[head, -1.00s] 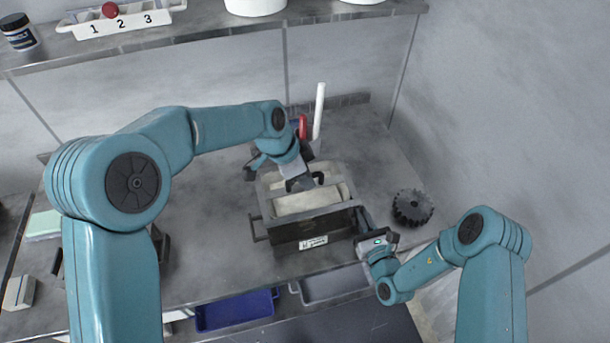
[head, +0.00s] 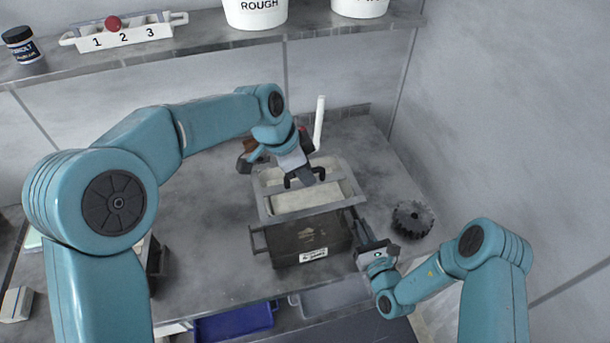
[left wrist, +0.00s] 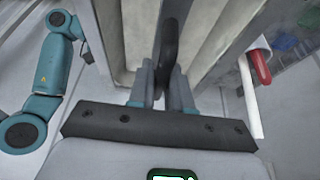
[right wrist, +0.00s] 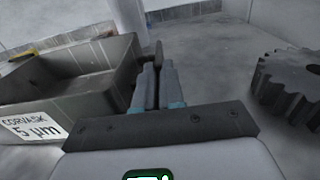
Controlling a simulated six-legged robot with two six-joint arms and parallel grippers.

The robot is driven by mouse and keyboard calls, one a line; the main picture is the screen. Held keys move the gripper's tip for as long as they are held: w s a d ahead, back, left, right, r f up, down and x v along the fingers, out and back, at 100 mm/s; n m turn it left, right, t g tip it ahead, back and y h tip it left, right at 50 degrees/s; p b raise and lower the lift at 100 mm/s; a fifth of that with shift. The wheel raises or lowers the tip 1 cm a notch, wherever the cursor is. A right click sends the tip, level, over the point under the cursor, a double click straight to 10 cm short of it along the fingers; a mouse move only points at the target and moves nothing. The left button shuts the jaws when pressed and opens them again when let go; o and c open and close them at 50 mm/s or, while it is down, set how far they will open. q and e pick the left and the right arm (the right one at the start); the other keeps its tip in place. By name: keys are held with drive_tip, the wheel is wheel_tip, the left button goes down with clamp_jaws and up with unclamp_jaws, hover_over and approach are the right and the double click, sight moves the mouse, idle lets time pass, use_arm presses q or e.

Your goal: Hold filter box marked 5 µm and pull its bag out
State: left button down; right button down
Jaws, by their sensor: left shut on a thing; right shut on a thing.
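The dark filter box (head: 283,258) stands on the bench. Its white label reads "5 µm" in the right wrist view (right wrist: 34,128), where its visible inside looks empty. The cream bag (head: 304,200) with its grey frame is above and behind the box in the head view; its lower part is hard to make out. My left gripper (head: 304,176) is shut on the bag's dark handle, which stands between the fingers in the left wrist view (left wrist: 168,45). My right gripper (head: 360,228) is shut on the box's right handle, a dark bar in the right wrist view (right wrist: 158,62).
A dark gear (head: 412,219) lies right of my right gripper. A white rod (head: 319,125) stands behind the bag, and a red thing (left wrist: 262,66) is beside it. A blue tray (head: 235,323) and a grey tray (head: 335,296) are below the bench front. A shelf (head: 200,45) runs above.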

drive_tip(key=c, duration=1.2)
unclamp_jaws()
drive_tip(key=shift+o, duration=0.2)
